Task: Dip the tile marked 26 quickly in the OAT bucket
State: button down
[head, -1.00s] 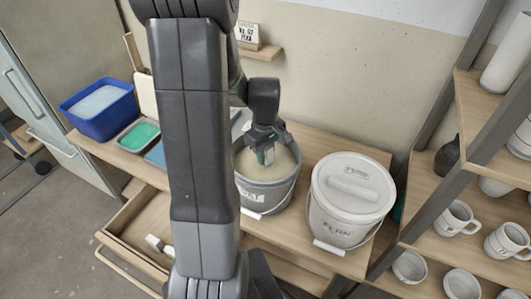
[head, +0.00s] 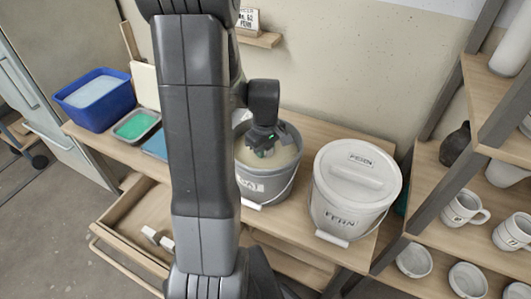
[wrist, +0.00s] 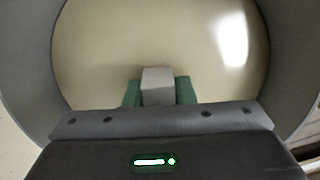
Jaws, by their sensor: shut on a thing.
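The grey OAT bucket (head: 262,185) stands open on the bench, its label partly readable, with cream glaze (head: 285,157) inside. My gripper (head: 263,152) points down inside the bucket's rim. In the wrist view, my gripper (wrist: 158,90) has green fingertips shut on a small pale grey piece, the tile (wrist: 158,78), over the cream glaze. The tile's marking does not show. Its lower part is hidden, and I cannot tell how deep it sits in the glaze. In the head view the tile is hidden by the gripper.
A lidded white FERN bucket (head: 355,192) stands close on the right. A blue tub (head: 95,103) and a green-filled tray (head: 136,126) are at left. An open drawer (head: 130,222) juts out below. Shelves with mugs (head: 463,207) stand at far right.

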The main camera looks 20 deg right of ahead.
dwell(0.4)
jog(key=shift+r+p, duration=2.35)
jog(key=shift+r, duration=0.7)
notch_tip(320, 180, up, 8)
jog(key=p, duration=0.5)
jog(key=shift+f+p, duration=0.15)
jog(key=shift+p, duration=0.25)
